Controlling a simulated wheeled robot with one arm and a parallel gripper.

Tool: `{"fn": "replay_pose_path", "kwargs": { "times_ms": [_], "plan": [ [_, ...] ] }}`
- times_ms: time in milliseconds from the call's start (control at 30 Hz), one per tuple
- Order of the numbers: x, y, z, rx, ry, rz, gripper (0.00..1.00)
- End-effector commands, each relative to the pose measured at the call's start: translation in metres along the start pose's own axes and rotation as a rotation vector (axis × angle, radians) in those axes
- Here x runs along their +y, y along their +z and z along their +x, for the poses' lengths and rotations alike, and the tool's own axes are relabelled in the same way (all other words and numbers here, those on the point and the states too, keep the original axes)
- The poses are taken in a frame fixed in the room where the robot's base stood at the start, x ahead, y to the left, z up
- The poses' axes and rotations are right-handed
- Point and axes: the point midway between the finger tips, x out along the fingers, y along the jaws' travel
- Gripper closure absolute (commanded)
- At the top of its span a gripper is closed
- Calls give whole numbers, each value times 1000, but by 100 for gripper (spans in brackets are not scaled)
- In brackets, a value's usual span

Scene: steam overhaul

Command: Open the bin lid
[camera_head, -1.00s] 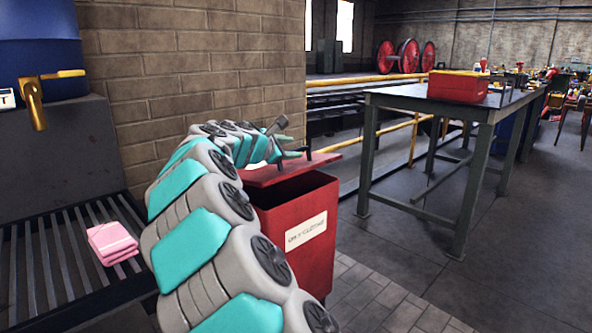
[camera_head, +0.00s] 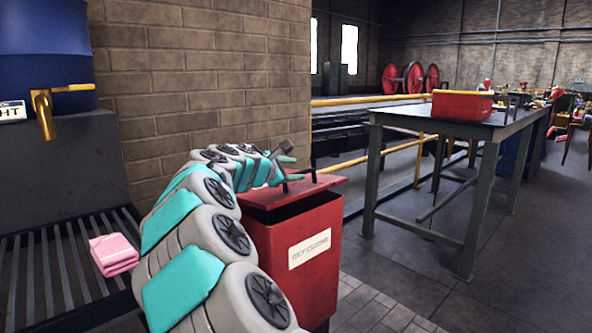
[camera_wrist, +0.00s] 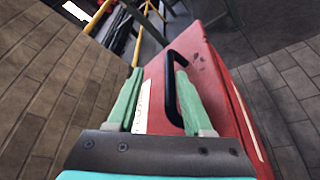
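The red bin (camera_head: 310,245) with a white label stands on the floor at the middle of the head view. Its red lid (camera_head: 312,188) lies over the top, with a dark gap visible beneath its edge. The lid also shows in the wrist view (camera_wrist: 208,75), with a black loop handle (camera_wrist: 171,82). My gripper (camera_head: 283,172) is at the lid, beside the handle. In the wrist view my gripper (camera_wrist: 159,76) has its two green fingers apart. The handle's bar lies between them, closer to the right finger. Contact with the handle is unclear.
A brick wall (camera_head: 215,90) rises behind my arm. A slatted bench (camera_head: 40,265) with a pink folded cloth (camera_head: 113,253) is at left. A workbench (camera_head: 400,118) with a red box (camera_head: 462,105) is at right. Open floor lies between bin and workbench.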

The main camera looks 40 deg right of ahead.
Motion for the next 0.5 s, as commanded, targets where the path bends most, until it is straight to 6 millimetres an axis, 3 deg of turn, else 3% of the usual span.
{"fn": "replay_pose_path", "kwargs": {
  "times_ms": [500],
  "plan": [
    [0, -1, -33, 2, 0, -1, 53]
  ]
}}
